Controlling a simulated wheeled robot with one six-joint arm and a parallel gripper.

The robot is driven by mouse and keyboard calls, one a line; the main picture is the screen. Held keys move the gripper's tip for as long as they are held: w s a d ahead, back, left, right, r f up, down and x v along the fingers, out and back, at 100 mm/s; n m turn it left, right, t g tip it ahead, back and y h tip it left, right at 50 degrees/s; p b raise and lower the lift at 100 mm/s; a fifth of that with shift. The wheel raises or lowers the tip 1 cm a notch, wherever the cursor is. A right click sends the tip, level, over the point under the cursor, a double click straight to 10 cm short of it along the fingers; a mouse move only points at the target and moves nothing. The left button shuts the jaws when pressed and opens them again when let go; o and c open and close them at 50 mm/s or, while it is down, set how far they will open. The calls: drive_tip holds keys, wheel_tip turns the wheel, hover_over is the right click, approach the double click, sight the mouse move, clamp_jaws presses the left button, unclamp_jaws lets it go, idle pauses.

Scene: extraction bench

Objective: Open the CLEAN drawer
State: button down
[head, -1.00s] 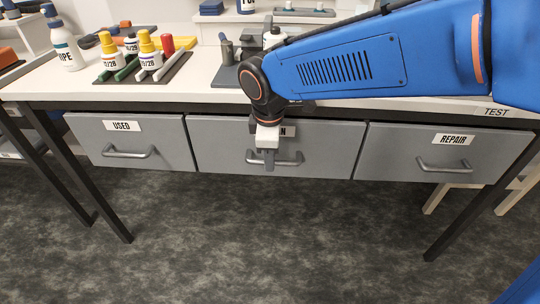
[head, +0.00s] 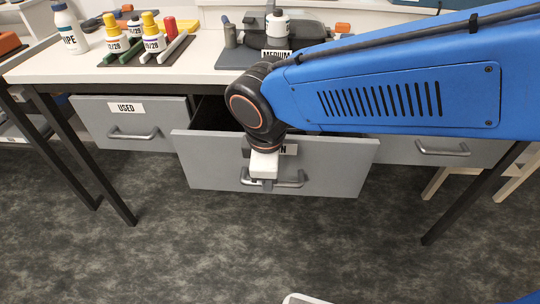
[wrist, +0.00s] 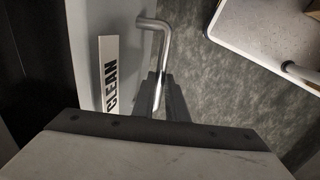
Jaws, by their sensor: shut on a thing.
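The CLEAN drawer (head: 330,168) is the middle grey drawer under the bench. It stands pulled out, and a dark gap into its inside shows behind its front. Its bar handle (head: 292,183) is grey metal. My gripper (head: 267,184) is shut on this handle, near the handle's middle. In the wrist view the fingers (wrist: 163,95) close around the handle (wrist: 152,24), beside the CLEAN label (wrist: 109,75). In the head view my wrist covers most of that label. My arm hides part of the drawer's inside.
The USED drawer (head: 90,115) on the left and the REPAIR drawer (head: 400,150) on the right are shut. Bottles and a rack stand on the bench top (head: 75,68). The dark floor (head: 240,240) in front of the drawer is clear.

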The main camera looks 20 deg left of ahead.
drive_tip(key=s+d, duration=0.4)
drive_tip(key=s, duration=1.3)
drive_tip(key=shift+s, duration=0.15)
drive_tip(key=c, duration=1.8)
unclamp_jaws()
drive_tip(key=shift+o, duration=0.2)
drive_tip(key=shift+r, duration=0.1)
drive_tip(key=s+r, duration=0.3)
drive_tip(key=r, duration=1.4)
drive_tip(key=shift+s+d, duration=0.15)
drive_tip(key=shift+d, duration=0.3)
drive_tip(key=shift+f, duration=0.1)
